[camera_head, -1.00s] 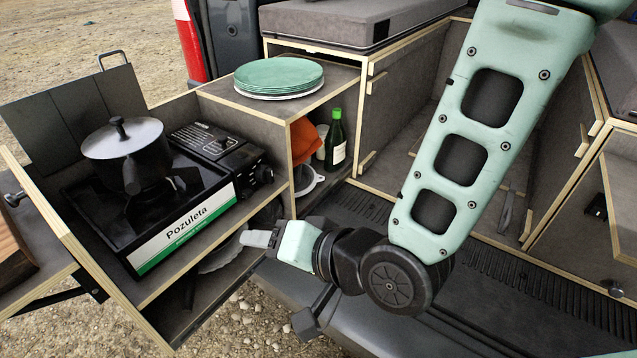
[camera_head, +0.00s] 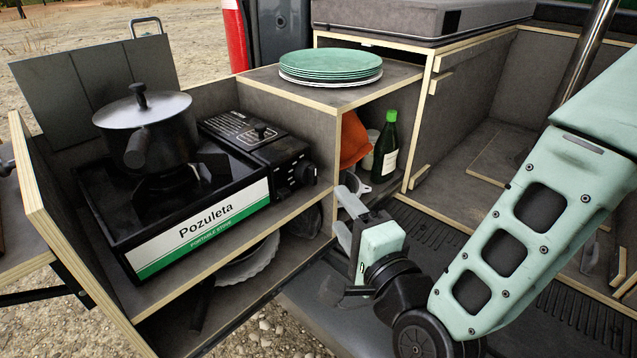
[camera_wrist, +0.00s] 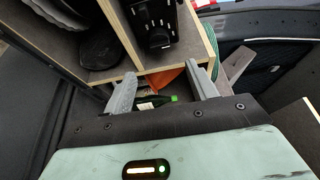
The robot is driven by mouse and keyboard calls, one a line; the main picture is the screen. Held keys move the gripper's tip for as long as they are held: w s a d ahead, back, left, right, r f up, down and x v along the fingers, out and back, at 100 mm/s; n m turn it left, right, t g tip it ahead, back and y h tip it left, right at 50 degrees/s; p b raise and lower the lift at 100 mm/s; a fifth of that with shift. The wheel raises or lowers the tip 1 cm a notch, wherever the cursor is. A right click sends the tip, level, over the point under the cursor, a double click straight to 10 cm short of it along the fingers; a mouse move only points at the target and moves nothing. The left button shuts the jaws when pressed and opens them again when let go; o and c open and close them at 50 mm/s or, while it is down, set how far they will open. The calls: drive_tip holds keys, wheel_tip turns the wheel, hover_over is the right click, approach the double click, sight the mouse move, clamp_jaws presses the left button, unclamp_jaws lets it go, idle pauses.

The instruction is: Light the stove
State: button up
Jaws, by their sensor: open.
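The portable stove (camera_head: 200,215), black with a white and green "Pozuleta" label, sits on the upper shelf of the pull-out kitchen box. Its black knob (camera_head: 305,172) is on the right end of the stove. A dark pot with a lid (camera_head: 146,125) stands on the burner. My gripper (camera_head: 345,220) is to the right of the stove and lower than the knob, apart from it. In the wrist view, my gripper (camera_wrist: 163,90) is open with nothing between its fingers, and the stove's knob end (camera_wrist: 158,38) shows upside down beyond them. Whether a flame burns under the pot cannot be seen.
Green plates (camera_head: 331,64) are stacked on the box top. A green bottle (camera_head: 386,148) and an orange cloth (camera_head: 353,140) stand in the cubby behind my gripper. The shelf's wooden front edge (camera_head: 250,230) lies before the stove. A pan (camera_head: 245,262) lies below.

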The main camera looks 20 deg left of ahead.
sight(314, 178)
drive_tip(key=x, duration=1)
drive_tip(key=shift+w+a, duration=0.2)
drive_tip(key=shift+a, duration=0.05)
drive_tip(key=shift+f, duration=0.1)
drive_tip(key=c, duration=1)
